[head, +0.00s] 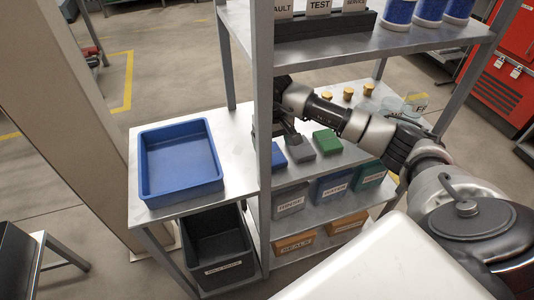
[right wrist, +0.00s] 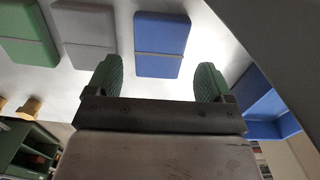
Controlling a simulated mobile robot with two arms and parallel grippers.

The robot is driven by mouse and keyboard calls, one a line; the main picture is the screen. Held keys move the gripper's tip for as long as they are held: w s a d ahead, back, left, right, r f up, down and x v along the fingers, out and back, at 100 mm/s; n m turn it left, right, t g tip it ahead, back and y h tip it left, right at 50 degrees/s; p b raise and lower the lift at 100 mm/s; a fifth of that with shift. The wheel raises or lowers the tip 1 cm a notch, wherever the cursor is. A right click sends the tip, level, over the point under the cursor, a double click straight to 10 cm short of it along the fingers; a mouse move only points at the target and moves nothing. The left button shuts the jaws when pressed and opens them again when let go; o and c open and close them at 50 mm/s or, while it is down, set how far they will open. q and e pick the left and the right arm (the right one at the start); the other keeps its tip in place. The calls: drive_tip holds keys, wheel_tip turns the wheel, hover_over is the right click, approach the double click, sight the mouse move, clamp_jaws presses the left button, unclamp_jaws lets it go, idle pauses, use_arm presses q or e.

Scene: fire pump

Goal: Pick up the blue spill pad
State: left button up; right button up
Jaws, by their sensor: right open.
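The blue spill pad (head: 279,157) lies on the middle shelf, partly hidden behind the grey shelf post in the head view. In the right wrist view the blue pad (right wrist: 162,45) shows whole, a flat block with a band across it. My right gripper (head: 288,138) reaches in over the shelf, close to the pads. In the right wrist view its two green fingertips (right wrist: 159,80) are wide apart with nothing between them. The blue pad lies just beyond the fingertips, roughly in line with the gap, and is not held. My left gripper is not in view.
A grey pad (head: 300,150) and a green pad (head: 327,141) lie beside the blue one. The shelf post (head: 264,100) and upper shelf (head: 385,45) border the arm. Brass fittings (head: 348,93) stand behind. An empty blue tray (head: 180,160) sits on the left table.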

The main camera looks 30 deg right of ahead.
drive_tip(key=shift+s+f+p, duration=0.25)
drive_tip(key=shift+f+p, duration=0.2)
drive_tip(key=shift+f, duration=0.7)
wheel_tip(320, 180, down, 2)
drive_tip(key=shift+w+f, duration=0.1)
drive_tip(key=shift+f, duration=0.35)
drive_tip(key=c, duration=0.7)
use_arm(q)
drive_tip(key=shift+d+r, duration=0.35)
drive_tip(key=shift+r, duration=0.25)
use_arm(e)
drive_tip(key=shift+r, duration=0.1)
